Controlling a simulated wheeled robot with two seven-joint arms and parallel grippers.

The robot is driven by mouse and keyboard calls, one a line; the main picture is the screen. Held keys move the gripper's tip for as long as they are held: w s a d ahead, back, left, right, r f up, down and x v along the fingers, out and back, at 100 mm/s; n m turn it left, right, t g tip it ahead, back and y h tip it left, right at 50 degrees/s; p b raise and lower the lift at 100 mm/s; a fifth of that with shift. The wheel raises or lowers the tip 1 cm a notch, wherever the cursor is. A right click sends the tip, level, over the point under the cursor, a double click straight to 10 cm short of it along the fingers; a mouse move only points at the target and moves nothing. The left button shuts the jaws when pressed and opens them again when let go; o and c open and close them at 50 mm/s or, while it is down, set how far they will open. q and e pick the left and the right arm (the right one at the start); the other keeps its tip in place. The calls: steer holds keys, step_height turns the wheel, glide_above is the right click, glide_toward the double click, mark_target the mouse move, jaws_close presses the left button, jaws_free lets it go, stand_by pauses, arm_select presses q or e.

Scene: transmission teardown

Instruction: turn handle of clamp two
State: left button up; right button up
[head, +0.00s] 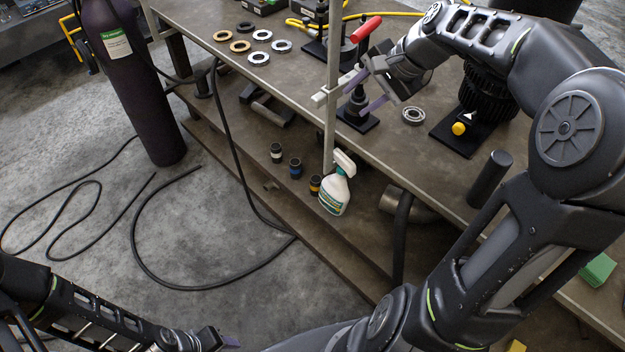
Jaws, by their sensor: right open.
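My left gripper (228,341) is low at the bottom edge, far from the bench, and mostly cut off.
The grey post (331,110) rises close to my right gripper. A bearing ring (413,115) and a dark finned unit (487,95) are to the right. Several rings (241,46) lie at the left. A spray bottle (336,188) is on the lower shelf. A gas cylinder (128,90) stands on the floor.

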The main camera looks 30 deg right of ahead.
arm_select(q)
steer(key=shift+s+a+f+b, duration=0.35)
steer(key=shift+s+f+b, duration=0.05)
steer(key=shift+s, duration=0.05)
arm_select(e)
steer(key=a+f+n, duration=0.1)
steer(key=a+f, duration=0.2)
steer(key=f, duration=0.3)
steer(key=a+f+n+g, duration=0.1)
steer(key=a+f, duration=0.2)
steer(key=f, duration=0.3)
steer(key=a+f+n+y, duration=0.1)
steer(key=a+f, duration=0.3)
steer(key=f, duration=0.3)
steer(key=shift+w, duration=0.25)
steer(key=shift+a+f, duration=0.1)
